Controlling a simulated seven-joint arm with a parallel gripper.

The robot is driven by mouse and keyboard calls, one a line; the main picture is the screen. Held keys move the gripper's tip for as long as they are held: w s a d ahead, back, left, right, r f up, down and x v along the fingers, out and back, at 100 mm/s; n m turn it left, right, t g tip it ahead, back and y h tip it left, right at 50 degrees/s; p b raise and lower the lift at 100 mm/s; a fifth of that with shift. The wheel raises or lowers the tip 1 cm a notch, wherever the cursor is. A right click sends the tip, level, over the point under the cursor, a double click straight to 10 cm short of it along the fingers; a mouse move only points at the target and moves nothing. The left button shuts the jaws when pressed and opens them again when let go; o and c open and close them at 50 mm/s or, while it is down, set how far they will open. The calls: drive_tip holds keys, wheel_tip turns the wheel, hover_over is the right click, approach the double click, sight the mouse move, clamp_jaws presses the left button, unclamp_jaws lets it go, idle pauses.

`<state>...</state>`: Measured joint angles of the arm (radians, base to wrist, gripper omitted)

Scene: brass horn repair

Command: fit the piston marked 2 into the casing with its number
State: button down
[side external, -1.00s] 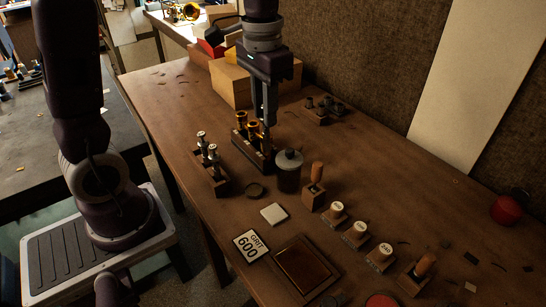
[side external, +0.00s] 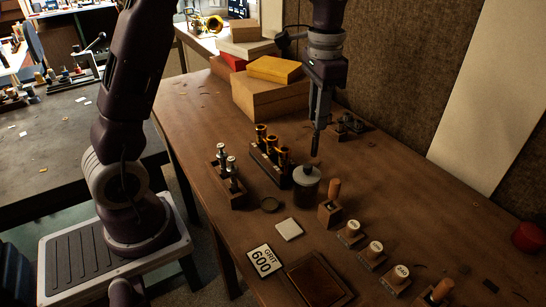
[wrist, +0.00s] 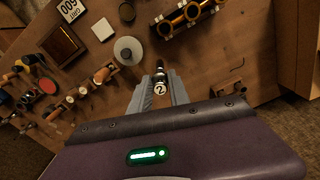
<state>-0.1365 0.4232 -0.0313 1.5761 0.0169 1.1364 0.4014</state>
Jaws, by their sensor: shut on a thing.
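The piston marked 2 (wrist: 160,88) is between the fingers of my gripper (wrist: 158,95), its numbered white cap facing the wrist camera. My gripper (side external: 316,140) is shut on it and hangs above the bench, to the right of the casings in the side view. The brass casings (side external: 272,147) stand in a row in a dark block; they also show at the top of the wrist view (wrist: 188,14). No casing numbers are readable. The piston is apart from the casings. Two other pistons (side external: 226,160) stand in a wooden rack (side external: 237,201) left of the casings.
A lidded grey jar (side external: 306,185) stands close in front of the casings. Stacked boxes (side external: 268,96) fill the back. The bench at right is mostly clear.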

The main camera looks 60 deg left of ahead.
drive_tip(key=s+a+r, duration=0.5)
drive_tip(key=a+r, duration=0.2)
drive_tip(key=a, duration=0.3)
drive_tip(key=shift+s+r, duration=0.25)
drive_tip(key=shift+f, duration=2.45)
wheel_tip(320, 180, down, 8)
idle(2.1)
drive_tip(key=c, duration=0.8)
unclamp_jaws()
drive_tip(key=shift+c, duration=0.2)
